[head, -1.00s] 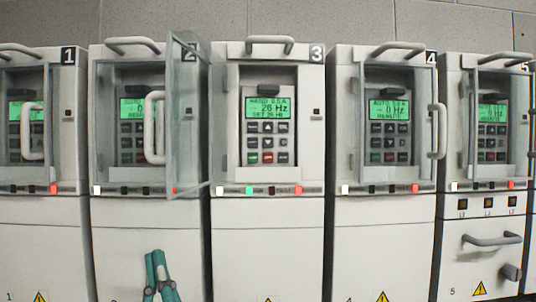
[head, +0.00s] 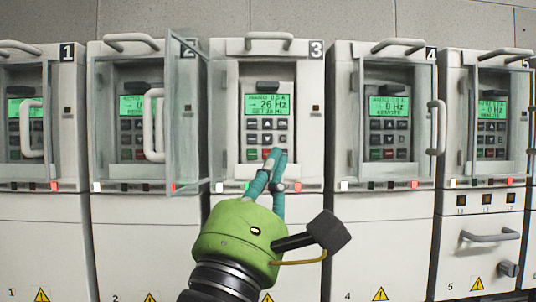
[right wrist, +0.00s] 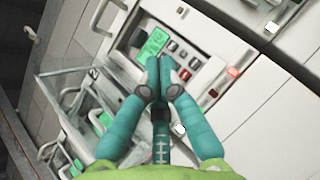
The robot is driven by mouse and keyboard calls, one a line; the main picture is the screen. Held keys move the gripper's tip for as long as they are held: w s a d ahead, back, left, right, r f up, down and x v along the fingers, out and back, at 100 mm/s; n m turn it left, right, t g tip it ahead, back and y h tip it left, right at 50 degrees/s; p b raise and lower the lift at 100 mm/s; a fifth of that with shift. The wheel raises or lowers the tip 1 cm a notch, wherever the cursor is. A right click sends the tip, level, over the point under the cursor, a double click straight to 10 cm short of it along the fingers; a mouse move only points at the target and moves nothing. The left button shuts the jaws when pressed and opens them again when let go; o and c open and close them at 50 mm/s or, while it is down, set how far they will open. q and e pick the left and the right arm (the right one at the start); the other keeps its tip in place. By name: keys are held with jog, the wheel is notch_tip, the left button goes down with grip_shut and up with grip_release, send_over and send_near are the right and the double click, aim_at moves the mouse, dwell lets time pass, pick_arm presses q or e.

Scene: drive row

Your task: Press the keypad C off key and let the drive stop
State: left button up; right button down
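The keypad (head: 283,139) of the drive numbered 3 sits behind an open door. No letter C is legible. Its green display (head: 267,104) reads HAND and 26 Hz; it also shows in the right wrist view (right wrist: 154,43). A green key (head: 252,155) is at its lower left. The red key beside it is largely covered by my fingertips. My right gripper (head: 277,156) has its teal fingers together, empty, in front of the bottom key row. In the right wrist view its closed tips (right wrist: 160,64) lie over the keypad area. I cannot tell whether they touch a key. My left gripper is not in view.
The clear door (head: 188,115) of drive 3 stands open to the left, close to my right gripper. Neighbouring drives 2 (head: 140,215) and 4 (head: 380,215) have closed clear doors with protruding handles. A red lamp (head: 297,187) is lit below keypad 3.

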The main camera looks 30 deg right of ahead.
jog(key=shift+w, duration=0.1)
send_near(275, 143)
jog(key=shift+s+r+x, duration=0.1)
jog(key=shift+s+x, duration=0.05)
jog(key=shift+x, duration=0.65)
jog(key=shift+s+r+x, duration=0.1)
jog(key=shift+s+x, duration=0.05)
jog(key=shift+x, duration=0.6)
jog(key=shift+s+r+x, duration=0.1)
jog(key=shift+s+x, duration=0.05)
jog(key=shift+x, duration=0.65)
jog(key=shift+w+d, duration=0.1)
jog(key=shift+w, duration=0.05)
jog(key=shift+w+d, duration=0.1)
jog(key=shift+w, duration=0.1)
jog(key=shift+w+d, duration=0.2)
jog(key=shift+w, duration=0.15)
dwell(0.5)
jog(key=shift+s, duration=0.1)
jog(key=shift+s+a, duration=0.4)
jog(key=shift+s, duration=0.2)
jog(key=shift+s, duration=0.1)
